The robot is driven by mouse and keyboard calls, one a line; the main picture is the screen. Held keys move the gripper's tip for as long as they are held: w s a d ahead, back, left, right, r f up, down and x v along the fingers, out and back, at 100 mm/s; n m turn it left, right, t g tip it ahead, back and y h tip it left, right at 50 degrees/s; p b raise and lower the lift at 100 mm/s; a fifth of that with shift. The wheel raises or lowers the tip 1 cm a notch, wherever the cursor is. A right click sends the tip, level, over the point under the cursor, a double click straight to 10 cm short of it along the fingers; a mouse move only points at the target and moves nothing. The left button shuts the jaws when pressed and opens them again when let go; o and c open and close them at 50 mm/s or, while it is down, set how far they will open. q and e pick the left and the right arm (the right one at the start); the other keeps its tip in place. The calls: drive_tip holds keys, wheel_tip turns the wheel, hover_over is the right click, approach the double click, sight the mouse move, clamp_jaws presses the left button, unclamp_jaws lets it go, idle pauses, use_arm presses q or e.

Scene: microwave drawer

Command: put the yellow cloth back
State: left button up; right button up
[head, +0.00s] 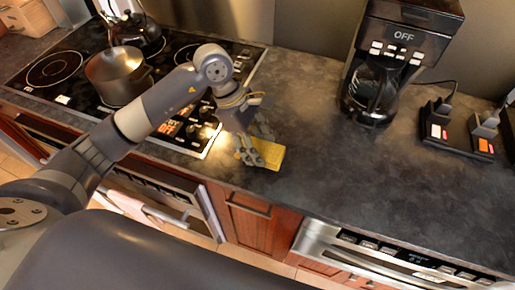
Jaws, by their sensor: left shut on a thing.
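The yellow cloth (270,155) is a small, folded-looking yellow piece at the dark countertop (330,185), just right of the stove. My left gripper (256,154) comes down from above and is shut on the cloth. Its fingers cover the cloth's left part. The cloth is on or just above the counter; I cannot tell whether it touches. My right gripper is not in view.
The stove (60,99) with a metal pot (118,76) and a dark kettle (134,30) is on the left. A coffee maker (401,40) stands at the back. The drawer microwave (390,260) is below the counter. The counter's middle is clear.

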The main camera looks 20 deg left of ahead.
use_arm(q)
wheel_tip(320, 180, down, 3)
drive_tip(key=shift+s+p, duration=0.1)
drive_tip(key=shift+p, duration=0.7)
drive_tip(key=shift+f, duration=0.15)
drive_tip(key=shift+f+b, duration=0.25)
drive_tip(key=shift+b, duration=0.1)
drive_tip(key=o, duration=1)
drive_tip(key=shift+o, duration=0.2)
drive_tip(key=shift+r, duration=0.15)
drive_tip(key=shift+r+p, duration=0.2)
drive_tip(key=shift+p, duration=0.2)
drive_tip(key=b+v, duration=0.3)
drive_tip(key=v, duration=0.7)
drive_tip(key=shift+a+r, duration=0.45)
drive_tip(key=shift+r, duration=0.35)
